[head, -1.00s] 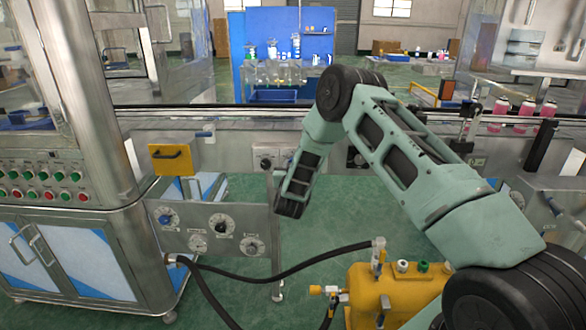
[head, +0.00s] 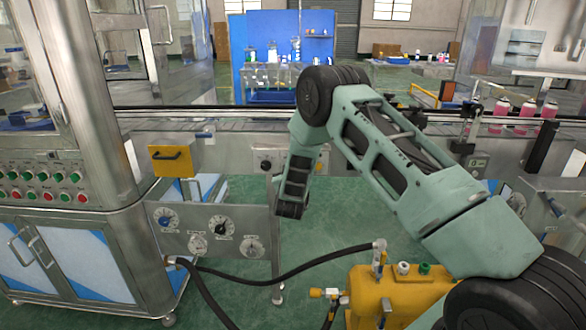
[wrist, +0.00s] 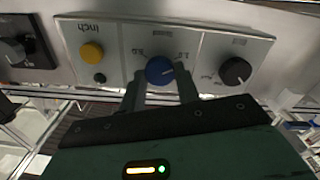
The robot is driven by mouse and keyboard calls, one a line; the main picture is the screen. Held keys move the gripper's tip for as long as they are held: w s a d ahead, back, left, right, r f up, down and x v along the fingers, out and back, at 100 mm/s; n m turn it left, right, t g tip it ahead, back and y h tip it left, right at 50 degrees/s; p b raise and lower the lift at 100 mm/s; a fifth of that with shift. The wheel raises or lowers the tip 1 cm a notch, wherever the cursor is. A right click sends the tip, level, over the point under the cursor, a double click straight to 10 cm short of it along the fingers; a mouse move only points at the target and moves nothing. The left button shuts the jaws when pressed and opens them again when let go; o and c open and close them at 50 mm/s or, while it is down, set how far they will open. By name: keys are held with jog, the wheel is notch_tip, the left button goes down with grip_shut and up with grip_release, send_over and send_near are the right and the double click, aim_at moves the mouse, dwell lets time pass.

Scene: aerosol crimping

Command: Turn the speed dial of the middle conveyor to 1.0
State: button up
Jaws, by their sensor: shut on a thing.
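The blue speed dial (wrist: 160,70) sits in the middle section of a grey control box (wrist: 118,38) in the wrist view, which shows the box upside down. A light pointer line on the dial points toward the right of the picture, slightly upward. Small scale marks beside the dial are too blurred to read surely. My gripper (wrist: 159,86) is shut on the dial, one finger on each side. In the head view, my arm hides the gripper and the dial.
A yellow button (wrist: 91,52) and a black knob (wrist: 235,71) flank the dial closely. The conveyor (head: 230,118) runs above. A panel with several dials (head: 180,240) stands lower left, and a yellow tank (head: 400,290) stands in front.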

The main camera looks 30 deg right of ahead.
jog(key=shift+f, duration=0.1)
jog(key=o, duration=1)
jog(key=b+v, duration=0.2)
jog(key=v, duration=1.5)
jog(key=shift+s+a, duration=0.2)
